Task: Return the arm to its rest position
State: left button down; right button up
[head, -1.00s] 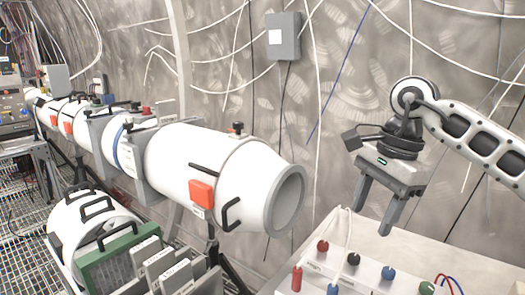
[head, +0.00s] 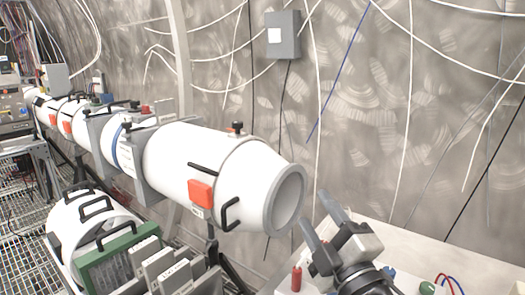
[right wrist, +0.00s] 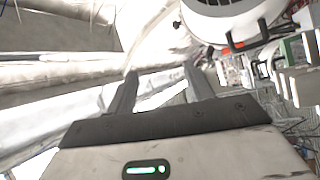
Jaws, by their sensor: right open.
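My right gripper (head: 318,222) is low at the lower right of the head view, over the white table. Its two fingers are apart, with nothing between them, and point up and to the left toward the open end of the white tube (head: 228,180). It hides part of the panel with coloured knobs. In the right wrist view my right gripper (right wrist: 162,88) shows two spread fingers, empty, with the tube's rim beyond at the top. My left gripper does not show in either view.
A green-framed box (head: 108,262) and grey modules (head: 165,268) stand at lower left. A grey wall box (head: 283,35) and hanging cables are behind. The space above the table is free.

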jog(key=s+d+f+m+g+h, duration=0.4)
jog(key=f+m, duration=0.1)
jog(key=f, duration=0.3)
jog(key=s+d+f+m+g+h, duration=0.35)
jog(key=f+m, duration=0.25)
jog(key=f, duration=0.3)
jog(key=s+d+f+m+g, duration=0.25)
jog(key=s+f+g, duration=0.25)
jog(key=s, duration=0.4)
jog(key=s+d+f+m+g, duration=0.1)
jog(key=s+f+m+g, duration=0.3)
jog(key=s, duration=0.6)
pick_arm(q)
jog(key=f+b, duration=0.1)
jog(key=b, duration=0.2)
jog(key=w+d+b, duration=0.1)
jog(key=b, duration=0.2)
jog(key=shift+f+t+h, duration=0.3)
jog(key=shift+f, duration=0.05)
pick_arm(e)
jog(key=w+a+f+n+t+y, duration=0.1)
jog(key=w+a+f+t+y, duration=0.1)
jog(key=f, duration=0.3)
jog(key=w+a+f+t+y, duration=0.1)
jog(key=w+a+f+t, duration=0.3)
jog(key=w+f+t, duration=0.1)
jog(key=shift+w+a+f+n+y, duration=0.2)
jog(key=shift+a+f+n+y, duration=0.05)
jog(key=shift+a+n+y, duration=0.1)
